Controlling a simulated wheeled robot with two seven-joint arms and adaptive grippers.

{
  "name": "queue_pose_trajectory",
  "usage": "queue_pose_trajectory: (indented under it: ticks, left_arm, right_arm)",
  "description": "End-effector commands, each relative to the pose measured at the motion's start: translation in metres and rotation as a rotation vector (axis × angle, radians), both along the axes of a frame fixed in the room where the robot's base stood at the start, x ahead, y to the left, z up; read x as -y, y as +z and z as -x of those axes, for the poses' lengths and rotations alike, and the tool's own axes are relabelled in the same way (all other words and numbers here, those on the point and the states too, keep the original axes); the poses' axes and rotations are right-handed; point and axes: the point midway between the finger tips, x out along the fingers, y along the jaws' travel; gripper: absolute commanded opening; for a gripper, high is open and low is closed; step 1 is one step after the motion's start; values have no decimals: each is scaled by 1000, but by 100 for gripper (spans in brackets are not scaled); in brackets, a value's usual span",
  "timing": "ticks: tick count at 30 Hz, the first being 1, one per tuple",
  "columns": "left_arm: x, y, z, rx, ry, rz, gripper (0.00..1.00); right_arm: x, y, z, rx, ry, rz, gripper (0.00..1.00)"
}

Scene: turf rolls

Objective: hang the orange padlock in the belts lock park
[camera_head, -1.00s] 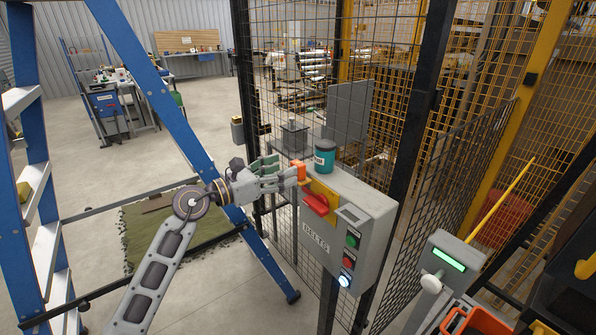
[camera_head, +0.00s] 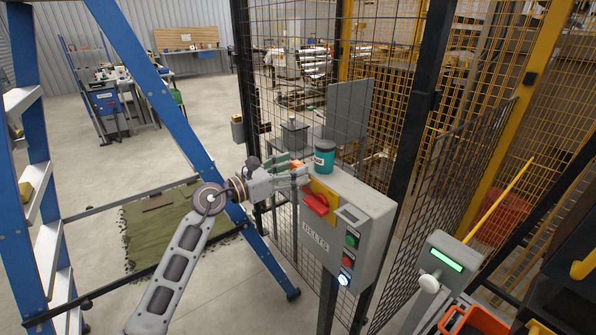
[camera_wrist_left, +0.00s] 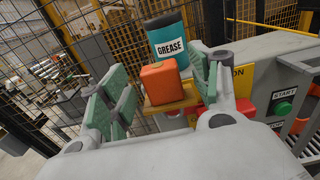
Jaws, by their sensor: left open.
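The orange padlock (camera_wrist_left: 164,82) is between the parted fingers of my left gripper (camera_wrist_left: 160,68) in the left wrist view, over a yellow ledge (camera_wrist_left: 170,103). Gaps show between it and the green finger pads. In the head view only a bit of the padlock (camera_head: 297,164) shows past my left gripper (camera_head: 302,174), which is open at the upper left edge of the grey BELTS box (camera_head: 345,220). The box has a red handle (camera_head: 316,204) on a yellow plate. The padlock's shackle and how it is held are hidden. My right gripper is out of view.
A teal grease tin (camera_head: 324,158) stands on the box top, close behind the padlock. Mesh fencing (camera_head: 390,80) rises behind the box. A blue ladder (camera_head: 165,105) stands left of it. A grey post with a green display (camera_head: 448,259) is at right.

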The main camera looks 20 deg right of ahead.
Motion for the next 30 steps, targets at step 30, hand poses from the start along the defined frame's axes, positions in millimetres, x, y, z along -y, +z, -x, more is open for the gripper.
queue_pose_trajectory:
  ticks: [30]
  left_arm:
    - [22,0,-8,0,0,0,41]
  right_arm:
    - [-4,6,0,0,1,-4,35]
